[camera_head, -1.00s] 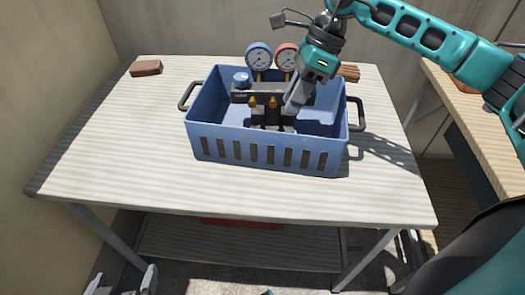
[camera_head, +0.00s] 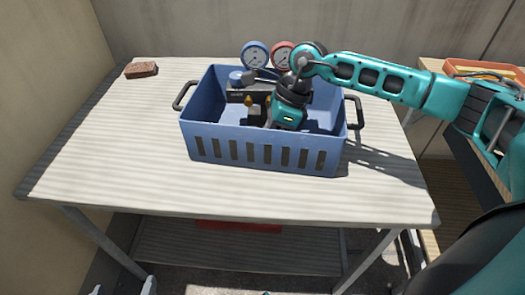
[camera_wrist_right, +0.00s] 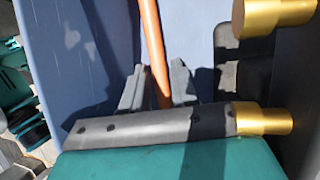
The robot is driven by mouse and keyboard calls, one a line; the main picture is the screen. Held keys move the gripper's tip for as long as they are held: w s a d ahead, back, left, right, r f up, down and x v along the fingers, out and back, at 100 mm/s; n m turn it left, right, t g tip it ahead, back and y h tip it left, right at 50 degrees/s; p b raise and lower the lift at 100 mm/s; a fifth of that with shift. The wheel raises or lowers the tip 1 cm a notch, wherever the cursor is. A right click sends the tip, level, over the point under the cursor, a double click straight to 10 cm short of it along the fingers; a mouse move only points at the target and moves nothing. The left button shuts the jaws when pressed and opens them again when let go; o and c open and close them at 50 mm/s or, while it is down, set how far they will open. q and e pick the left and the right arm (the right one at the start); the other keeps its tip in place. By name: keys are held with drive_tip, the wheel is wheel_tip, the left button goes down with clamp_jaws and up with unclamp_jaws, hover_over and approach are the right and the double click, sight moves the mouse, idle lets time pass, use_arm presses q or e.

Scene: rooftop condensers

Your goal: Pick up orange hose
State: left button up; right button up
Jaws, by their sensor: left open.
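The orange hose (camera_wrist_right: 153,45) shows in the right wrist view as a thin strip running down between the two grey fingers of my right gripper (camera_wrist_right: 159,82). The fingers stand apart, one on each side of it. In the head view the hose is hidden, and the right gripper's fingers are down inside the blue crate (camera_head: 262,151), behind its front wall and the wrist. My left gripper (camera_head: 124,289) is open and empty at the bottom left edge, below the tabletop, partly cut off.
The crate stands on a pale ribbed table (camera_head: 110,150). It holds a gauge manifold with a blue gauge (camera_head: 255,55), a red gauge (camera_head: 281,55) and brass fittings (camera_wrist_right: 262,118). A brick (camera_head: 141,70) lies back left. An orange tray (camera_head: 482,69) is on the right bench. The table's left side is clear.

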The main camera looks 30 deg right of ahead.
drive_tip(key=shift+s+a+f, duration=0.1)
drive_tip(key=shift+f, duration=0.05)
drive_tip(key=shift+c, duration=0.3)
drive_tip(key=shift+s+f, duration=0.1)
clamp_jaws()
drive_tip(key=shift+a, duration=0.1)
